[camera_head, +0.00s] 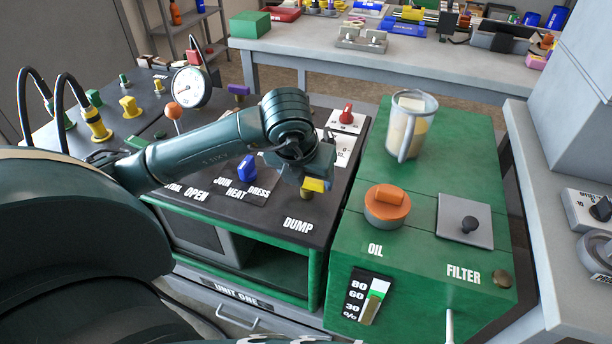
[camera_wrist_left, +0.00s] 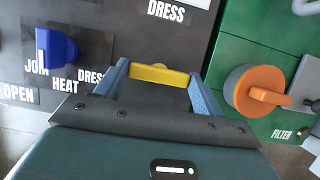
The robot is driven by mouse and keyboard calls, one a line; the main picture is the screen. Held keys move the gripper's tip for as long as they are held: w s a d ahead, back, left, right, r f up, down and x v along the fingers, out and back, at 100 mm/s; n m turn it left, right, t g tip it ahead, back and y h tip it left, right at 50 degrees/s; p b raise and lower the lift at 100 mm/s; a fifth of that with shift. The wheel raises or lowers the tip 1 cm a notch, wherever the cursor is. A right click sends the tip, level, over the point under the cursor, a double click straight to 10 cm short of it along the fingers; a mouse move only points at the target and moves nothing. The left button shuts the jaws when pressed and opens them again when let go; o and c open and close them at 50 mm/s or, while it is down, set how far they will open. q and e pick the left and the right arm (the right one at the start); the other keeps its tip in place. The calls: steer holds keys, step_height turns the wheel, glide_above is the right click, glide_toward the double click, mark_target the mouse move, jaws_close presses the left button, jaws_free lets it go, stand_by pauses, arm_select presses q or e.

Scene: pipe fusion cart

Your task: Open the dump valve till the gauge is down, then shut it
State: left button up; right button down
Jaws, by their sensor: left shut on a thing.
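The dump valve has a yellow handle (camera_head: 315,185) on a brass body (camera_head: 306,194), just above the DUMP label (camera_head: 298,224) on the dark panel. My left gripper (camera_head: 313,183) is over this valve and shut on the handle. In the left wrist view the yellow handle (camera_wrist_left: 159,75) lies crosswise between the two blue-grey fingers, with a finger at each end. The gripper hides part of the valve in the head view. The round white gauge (camera_head: 191,88) stands at the panel's back left; its reading is too small to tell. My right gripper is not in view.
A blue selector knob (camera_head: 247,168) is left of the valve. A red knob (camera_head: 347,115) sits behind it. The green tank (camera_head: 440,130) on the right carries an orange cap (camera_head: 387,205) and a clear jug (camera_head: 411,125). Black hoses (camera_head: 68,95) rise at the left.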

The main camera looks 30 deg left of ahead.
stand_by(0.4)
arm_select(q)
steer(key=o, duration=1)
steer(key=shift+r, duration=0.1)
steer(key=shift+p+v, duration=1.35)
steer(key=shift+v, duration=5.2)
steer(key=shift+s+d, duration=0.1)
